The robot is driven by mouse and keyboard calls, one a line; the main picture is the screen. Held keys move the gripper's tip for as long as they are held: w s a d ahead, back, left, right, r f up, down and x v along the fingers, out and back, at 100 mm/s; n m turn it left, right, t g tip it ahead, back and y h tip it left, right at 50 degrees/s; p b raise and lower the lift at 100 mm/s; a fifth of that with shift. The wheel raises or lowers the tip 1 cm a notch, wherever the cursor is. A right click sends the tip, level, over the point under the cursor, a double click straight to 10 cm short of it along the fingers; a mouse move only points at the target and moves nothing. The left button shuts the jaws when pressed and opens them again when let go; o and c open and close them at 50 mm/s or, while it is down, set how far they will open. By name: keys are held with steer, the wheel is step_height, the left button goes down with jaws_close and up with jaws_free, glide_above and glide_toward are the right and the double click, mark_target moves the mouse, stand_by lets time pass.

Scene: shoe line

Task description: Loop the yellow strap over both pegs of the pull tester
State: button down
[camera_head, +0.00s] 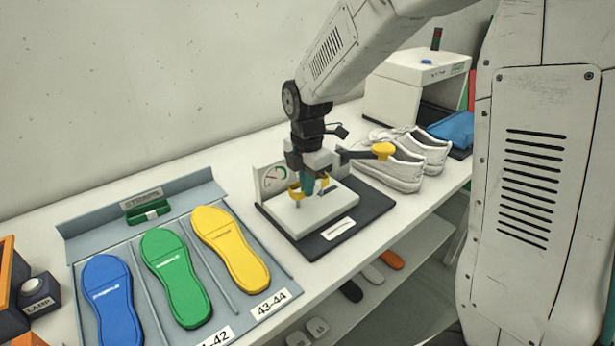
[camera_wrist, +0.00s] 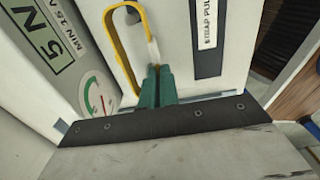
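The pull tester has a white plate (camera_head: 335,209) on a black base (camera_head: 345,238), with a dial (camera_head: 273,178) behind. My gripper (camera_head: 308,189) is low over the plate, its green fingers pointing down. The yellow strap (camera_head: 295,191) shows on both sides of the fingers. In the wrist view the strap (camera_wrist: 117,52) is a long open loop running from the fingertips. A pale peg (camera_head: 297,205) stands under its left part. I cannot tell whether the strap encloses either peg.
A yellow knob (camera_head: 383,150) on a dark bar is right of the gripper. White shoes (camera_head: 400,170) stand close behind it. A tray (camera_head: 226,275) with blue, green and yellow insoles lies at left. A white box machine (camera_head: 410,82) stands at the back.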

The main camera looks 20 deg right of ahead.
steer(key=shift+f, duration=1.7)
steer(key=c, duration=1.6)
jaws_free()
steer(key=shift+r, duration=0.1)
steer(key=shift+w+r, duration=0.1)
steer(key=shift+r, duration=0.25)
step_height(320, 180, up, 7)
steer(key=shift+d, duration=0.1)
